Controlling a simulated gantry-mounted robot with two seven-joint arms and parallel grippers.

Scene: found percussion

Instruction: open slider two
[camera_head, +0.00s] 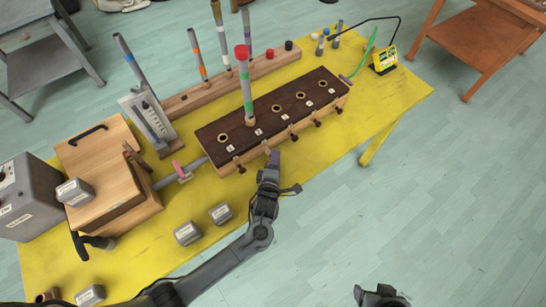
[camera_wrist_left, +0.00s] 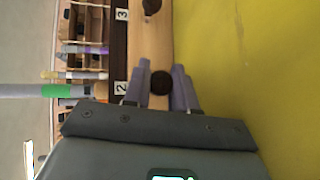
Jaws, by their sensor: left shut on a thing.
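The wooden block has a dark top (camera_head: 270,110) with a row of numbered holes, and dark slider knobs stick out along its front side. Slider two's knob (camera_wrist_left: 161,82) is beside label 2 (camera_wrist_left: 121,88) in the left wrist view. My left gripper (camera_head: 274,158) has its purple fingers on either side of this knob and is shut on it; the fingers also show in the wrist view (camera_wrist_left: 161,88). The knob is hidden by the gripper in the head view. A grey tube with a red top and green band (camera_head: 246,85) stands upright at hole two. My right gripper (camera_head: 380,296) is partly visible at the bottom edge.
The yellow table (camera_head: 330,150) is clear in front of the block. Grey weights (camera_head: 187,233) lie at the front left. A wooden box (camera_head: 105,170) stands at the left. A rack of tubes (camera_head: 215,88) stands behind, and a yellow meter (camera_head: 384,59) at the far right.

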